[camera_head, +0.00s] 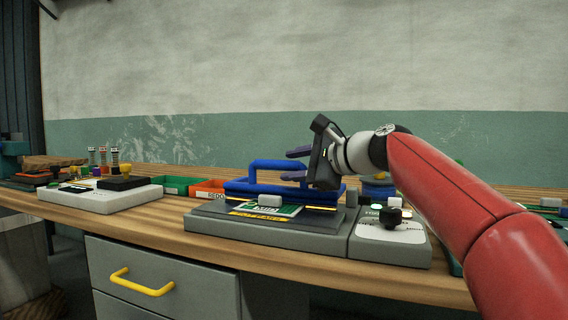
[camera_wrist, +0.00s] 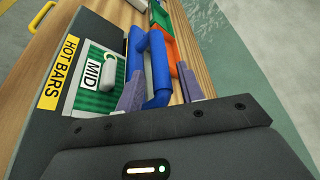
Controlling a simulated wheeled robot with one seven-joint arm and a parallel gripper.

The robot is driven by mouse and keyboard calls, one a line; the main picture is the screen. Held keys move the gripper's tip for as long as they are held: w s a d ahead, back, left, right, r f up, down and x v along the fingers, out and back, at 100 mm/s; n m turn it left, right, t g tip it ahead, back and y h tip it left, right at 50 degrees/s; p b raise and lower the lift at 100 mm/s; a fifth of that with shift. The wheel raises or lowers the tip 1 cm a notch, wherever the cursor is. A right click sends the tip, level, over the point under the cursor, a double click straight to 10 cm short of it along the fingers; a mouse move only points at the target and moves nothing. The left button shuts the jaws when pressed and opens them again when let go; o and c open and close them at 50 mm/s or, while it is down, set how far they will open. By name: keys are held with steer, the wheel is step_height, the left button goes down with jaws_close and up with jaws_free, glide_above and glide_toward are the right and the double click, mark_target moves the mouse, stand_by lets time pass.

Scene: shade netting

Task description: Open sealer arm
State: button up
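The sealer (camera_head: 225,225) is a grey machine on the wooden bench, with a yellow "HOT BARS" label. Its blue sealer arm (camera_head: 240,189) lies low across the back of the base and carries a raised blue handle (camera_head: 270,163). My gripper (camera_head: 292,164) is at the right end of the handle, with its purple fingers apart and pointing left. In the wrist view the blue handle (camera_wrist: 159,62) shows between the open fingers (camera_wrist: 160,92). I cannot tell whether either finger touches it. A green and white card marked "MID" (camera_wrist: 92,72) lies on the sealer in front of the arm.
A control box with a black knob (camera_head: 391,216) adjoins the sealer's right side. Green and orange bins (camera_head: 208,188) stand behind left. A white pad with a stamp (camera_head: 110,195) is further left. A grey drawer with a yellow handle (camera_head: 142,285) is below the bench.

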steer(key=shift+p+x, duration=0.3)
steer(key=shift+x, duration=1.25)
steer(key=shift+c, duration=0.5)
jaws_close()
